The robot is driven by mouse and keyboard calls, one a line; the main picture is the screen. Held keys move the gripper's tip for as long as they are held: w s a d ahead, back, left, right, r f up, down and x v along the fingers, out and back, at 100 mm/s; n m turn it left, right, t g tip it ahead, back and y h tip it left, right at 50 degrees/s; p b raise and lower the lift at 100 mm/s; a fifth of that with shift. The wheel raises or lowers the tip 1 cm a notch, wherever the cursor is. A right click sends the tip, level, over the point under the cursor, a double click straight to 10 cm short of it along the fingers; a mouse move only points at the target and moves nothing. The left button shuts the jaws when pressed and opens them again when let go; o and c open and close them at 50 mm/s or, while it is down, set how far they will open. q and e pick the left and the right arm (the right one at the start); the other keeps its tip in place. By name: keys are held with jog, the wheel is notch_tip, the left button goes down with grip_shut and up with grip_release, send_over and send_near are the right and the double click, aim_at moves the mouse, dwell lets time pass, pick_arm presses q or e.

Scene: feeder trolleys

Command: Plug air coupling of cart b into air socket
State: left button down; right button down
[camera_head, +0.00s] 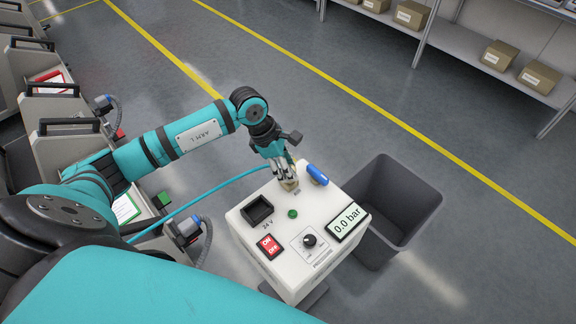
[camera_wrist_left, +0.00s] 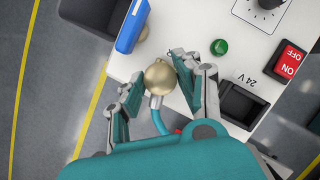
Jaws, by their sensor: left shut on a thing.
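The air coupling (camera_wrist_left: 160,78) is a round brass piece with a light blue hose (camera_wrist_left: 158,118) behind it. My left gripper (camera_head: 287,178) is shut on it above the top of the white supply box (camera_head: 240,224), near the blue lever (camera_head: 317,175). In the left wrist view the fingers of my left gripper (camera_wrist_left: 152,80) stand on both sides of the brass piece. The hose also runs left from the gripper in the head view (camera_head: 213,189). The air socket is hidden or cannot be told from the coupling; whether they touch is unclear. My right gripper is out of view.
The box top carries a green button (camera_head: 292,213), a 24 V socket (camera_head: 257,210), an ON/OFF switch (camera_head: 269,246), a knob (camera_head: 309,241) and a display reading 0.0 bar (camera_head: 346,222). A grey bin (camera_head: 404,190) stands right of the box. Trolleys (camera_head: 57,110) line the left.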

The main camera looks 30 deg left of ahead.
pick_arm(q)
jog(key=shift+f, duration=0.1)
jog(key=c, duration=0.8)
grip_release()
jog(key=v, duration=1.2)
